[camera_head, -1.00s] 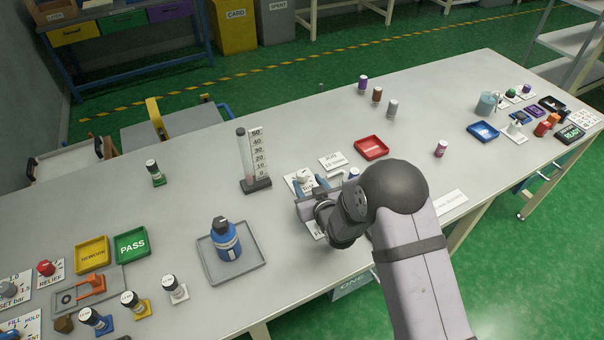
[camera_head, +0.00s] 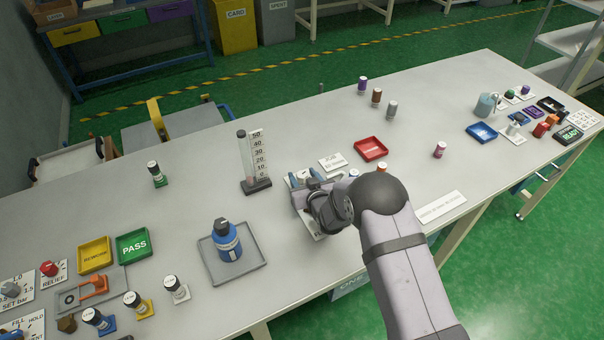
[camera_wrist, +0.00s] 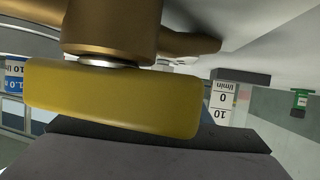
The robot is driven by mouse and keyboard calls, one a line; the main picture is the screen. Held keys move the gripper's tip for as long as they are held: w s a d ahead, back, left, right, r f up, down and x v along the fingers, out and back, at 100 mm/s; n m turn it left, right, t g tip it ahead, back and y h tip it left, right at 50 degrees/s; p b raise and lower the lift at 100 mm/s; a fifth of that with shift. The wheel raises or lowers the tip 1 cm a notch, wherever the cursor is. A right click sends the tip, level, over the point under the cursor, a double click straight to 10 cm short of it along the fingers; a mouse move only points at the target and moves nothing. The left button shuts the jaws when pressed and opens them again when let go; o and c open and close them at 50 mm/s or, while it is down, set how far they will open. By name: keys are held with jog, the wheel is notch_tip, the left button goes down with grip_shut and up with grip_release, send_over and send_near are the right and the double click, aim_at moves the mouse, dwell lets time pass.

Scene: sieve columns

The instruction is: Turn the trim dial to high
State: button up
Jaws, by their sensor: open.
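A white label plate (camera_head: 318,234) lies on the bench under my gripper, mostly hidden by it. I cannot make out the trim dial or its setting in the head view. In the wrist view, which is upside down, a thick yellow handle (camera_wrist: 112,97) on a brass body (camera_wrist: 110,28) fills the near left. I cannot tell whether this is the trim dial. My gripper (camera_head: 305,182) is open and low over the plate. The dark surfaces at the bottom of the wrist view are close to the yellow handle; contact is unclear.
A flow column with a scale (camera_head: 258,155) stands just left of my gripper. A grey tray (camera_head: 252,269) with a blue bottle (camera_head: 226,240) sits to the lower left. Bare bench lies behind the column.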

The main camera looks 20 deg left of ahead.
jog(key=shift+w+a+f, duration=0.3)
jog(key=shift+w+a, duration=0.05)
jog(key=shift+w, duration=0.15)
jog(key=shift+c, duration=0.4)
jog(key=c, duration=1)
